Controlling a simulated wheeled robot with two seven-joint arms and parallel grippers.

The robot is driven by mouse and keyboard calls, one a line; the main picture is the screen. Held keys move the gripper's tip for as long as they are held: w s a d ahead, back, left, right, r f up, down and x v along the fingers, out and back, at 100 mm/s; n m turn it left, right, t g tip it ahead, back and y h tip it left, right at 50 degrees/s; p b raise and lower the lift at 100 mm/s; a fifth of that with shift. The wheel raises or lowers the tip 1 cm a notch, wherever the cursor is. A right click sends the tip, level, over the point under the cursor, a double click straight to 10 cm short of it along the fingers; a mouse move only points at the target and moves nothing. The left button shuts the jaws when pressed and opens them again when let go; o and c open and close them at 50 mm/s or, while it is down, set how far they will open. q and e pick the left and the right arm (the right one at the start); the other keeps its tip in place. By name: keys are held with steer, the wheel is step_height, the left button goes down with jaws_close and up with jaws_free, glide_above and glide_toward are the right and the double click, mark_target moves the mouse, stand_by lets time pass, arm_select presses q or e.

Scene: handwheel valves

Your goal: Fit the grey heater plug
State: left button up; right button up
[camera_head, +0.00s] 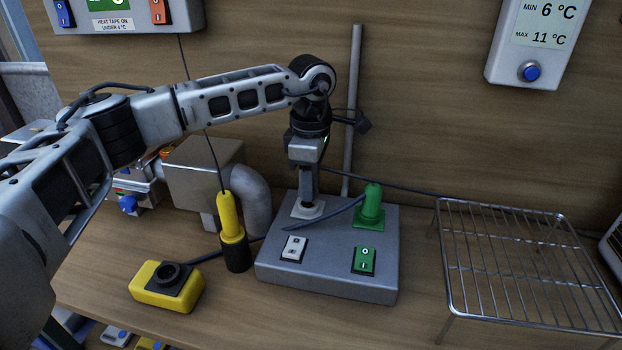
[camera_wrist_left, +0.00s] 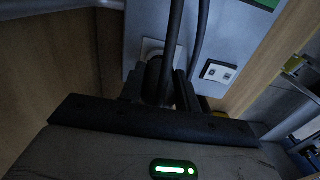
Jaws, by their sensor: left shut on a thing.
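My left gripper (camera_head: 308,196) points straight down over the pale square socket (camera_head: 309,210) on the top of the grey box (camera_head: 330,284). In the left wrist view my gripper (camera_wrist_left: 158,90) is shut on the grey heater plug (camera_wrist_left: 154,80), which looks dark there, with a cable (camera_wrist_left: 174,45) running up from it. The pale socket (camera_wrist_left: 152,46) shows just beyond the plug. The fingers hide most of the plug in the head view. I cannot tell how deep the plug sits in the socket. My right gripper is not in view.
A green plug (camera_head: 371,202) stands beside my gripper on the box. A white switch (camera_head: 293,248) and a green switch (camera_head: 364,261) are in front. A yellow plug (camera_head: 231,218) and yellow box (camera_head: 166,296) are left. A wire rack (camera_head: 520,262) stands right.

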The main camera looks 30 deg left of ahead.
arm_select(q)
steer(key=shift+f+b, duration=0.7)
steer(key=shift+f, duration=0.4)
steer(key=o, duration=1.1)
step_height(320, 180, up, 16)
